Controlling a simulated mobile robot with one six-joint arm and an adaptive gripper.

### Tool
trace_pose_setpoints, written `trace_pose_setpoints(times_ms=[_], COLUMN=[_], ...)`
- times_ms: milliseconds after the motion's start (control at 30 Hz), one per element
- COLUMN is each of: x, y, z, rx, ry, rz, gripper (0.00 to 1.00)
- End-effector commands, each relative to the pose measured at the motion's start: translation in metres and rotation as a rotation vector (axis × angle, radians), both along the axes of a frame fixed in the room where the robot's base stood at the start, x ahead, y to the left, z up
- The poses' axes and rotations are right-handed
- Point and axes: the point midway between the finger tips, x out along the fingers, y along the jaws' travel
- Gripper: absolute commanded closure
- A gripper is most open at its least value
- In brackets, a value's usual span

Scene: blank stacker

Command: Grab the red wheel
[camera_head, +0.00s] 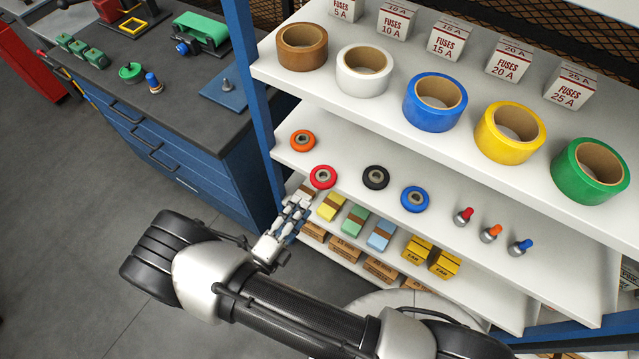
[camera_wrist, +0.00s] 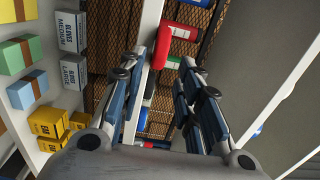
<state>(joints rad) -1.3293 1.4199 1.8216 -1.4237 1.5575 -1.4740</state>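The red wheel (camera_head: 323,177) lies flat on the middle white shelf, near its left front part, in the head view. It has a grey hub.
An orange wheel (camera_head: 303,141), a black wheel (camera_head: 376,178) and a blue wheel (camera_head: 415,199) share the shelf. Tape rolls (camera_head: 435,102) stand on the shelf above. Small boxes (camera_head: 355,220) sit on the shelf below. A blue workbench (camera_head: 190,150) is at left.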

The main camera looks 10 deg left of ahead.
Motion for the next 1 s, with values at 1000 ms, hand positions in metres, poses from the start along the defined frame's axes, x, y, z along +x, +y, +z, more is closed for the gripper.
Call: trace_pose_setpoints(times_ms=[1000], x=[0.069], y=[-0.029], z=[0.000], rx=[0.002], ry=[0.000], rz=[-0.003], gripper=[0.70])
